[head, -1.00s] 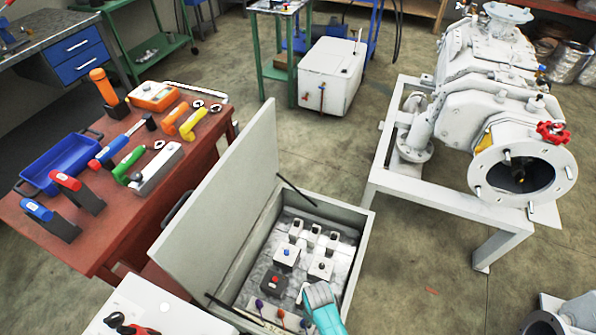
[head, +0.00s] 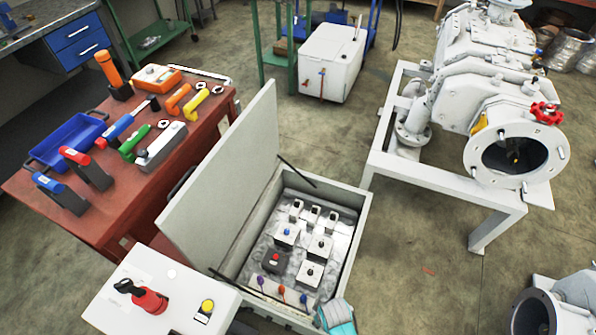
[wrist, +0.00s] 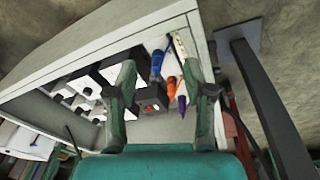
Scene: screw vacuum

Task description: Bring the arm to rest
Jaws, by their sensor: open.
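My gripper (wrist: 161,82) shows in the wrist view with its two green fingers spread apart and nothing visible between them. In the head view, only its teal part (head: 337,318) shows at the bottom edge, by the front right corner of the open grey box (head: 356,262); its fingers cannot be made out there. In the wrist view, the box rim (wrist: 110,50) lies beyond the fingers, with blue, orange and purple-tipped levers between them in the picture.
The box's raised lid (head: 225,180) stands at its left. A red table (head: 95,232) with tools is at the left. A white panel (head: 120,310) with a red handle is at lower left. The white machine (head: 490,110) stands at right, with clear floor between it and the box.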

